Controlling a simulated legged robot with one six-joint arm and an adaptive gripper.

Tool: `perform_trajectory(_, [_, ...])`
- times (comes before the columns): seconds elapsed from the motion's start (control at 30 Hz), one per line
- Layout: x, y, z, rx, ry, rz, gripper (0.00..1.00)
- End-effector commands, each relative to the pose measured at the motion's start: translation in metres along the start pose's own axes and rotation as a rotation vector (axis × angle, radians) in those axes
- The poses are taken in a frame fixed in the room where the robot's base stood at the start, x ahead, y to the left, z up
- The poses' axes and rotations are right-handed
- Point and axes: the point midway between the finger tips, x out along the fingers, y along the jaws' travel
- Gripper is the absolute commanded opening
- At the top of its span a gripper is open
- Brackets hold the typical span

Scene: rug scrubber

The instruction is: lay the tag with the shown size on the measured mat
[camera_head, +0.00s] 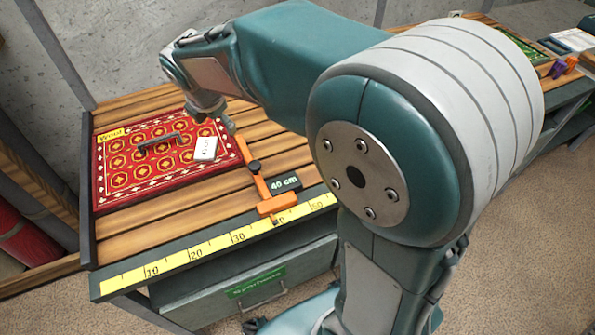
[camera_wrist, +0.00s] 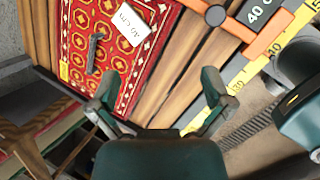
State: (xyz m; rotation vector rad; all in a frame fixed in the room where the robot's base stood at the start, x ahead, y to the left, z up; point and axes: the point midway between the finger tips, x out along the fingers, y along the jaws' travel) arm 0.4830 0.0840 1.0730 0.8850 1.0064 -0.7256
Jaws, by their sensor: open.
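A red patterned mat (camera_head: 120,194) lies on a slatted wooden table; it also shows in the wrist view (camera_wrist: 136,70). A white tag (camera_head: 205,148) lies flat near the mat's right edge. In the wrist view the tag (camera_wrist: 131,24) appears to read 40 cm. An orange measuring slide (camera_head: 277,204) stands beside the mat with a dark plate (camera_head: 284,184) reading 40 cm. My gripper (camera_wrist: 159,86) is open with nothing between its fingers.
A dark handle (camera_head: 160,142) lies on the mat, near a yellow label (camera_head: 110,135). A yellow ruler (camera_head: 215,245) runs along the table's front edge. Bare slats (camera_head: 285,150) are free right of the mat. Another table with a green mat (camera_head: 520,47) stands at the back right.

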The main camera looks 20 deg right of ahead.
Motion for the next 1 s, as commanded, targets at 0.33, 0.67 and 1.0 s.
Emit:
perform_trajectory(0.33, [-0.077,-0.113,0.017,1.002,0.056,0.044,1.0])
perform_trajectory(0.67, [-0.104,-0.207,-0.004,1.861,0.152,0.054,1.0])
perform_trajectory(1.0, [-0.105,-0.225,-0.011,2.061,0.181,0.045,1.0])
